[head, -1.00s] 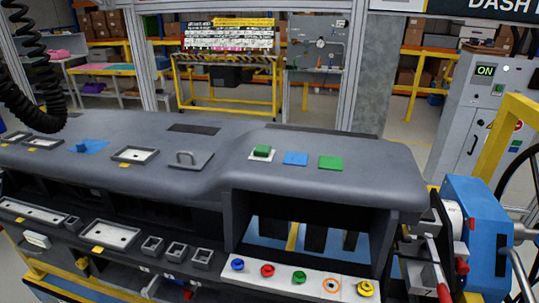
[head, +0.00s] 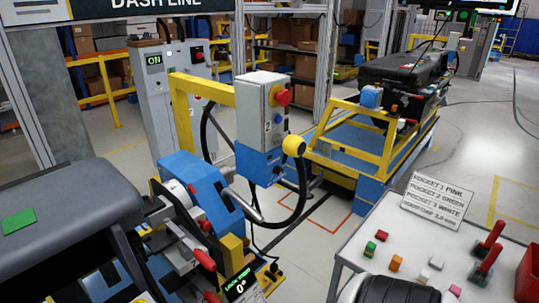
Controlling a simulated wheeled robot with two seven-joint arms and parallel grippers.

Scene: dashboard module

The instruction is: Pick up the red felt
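A small red piece (head: 381,235) lies near the far left part of the white side table (head: 352,246), in the head view. It could be the red felt, but it is too small to tell. A green piece (head: 370,248) lies close in front of it, and an orange piece (head: 396,262) is to its right. Neither of my grippers shows. A rounded black and grey part, probably of my own arm, covers the table's near edge.
White and pink pieces, two red-handled tools (head: 487,248), a pocket list sign (head: 437,198) and a red bin (head: 528,275) are on or by the table. The dashboard (head: 75,215) with a green square (head: 18,220) is left. A blue clamp unit (head: 195,180) stands between.

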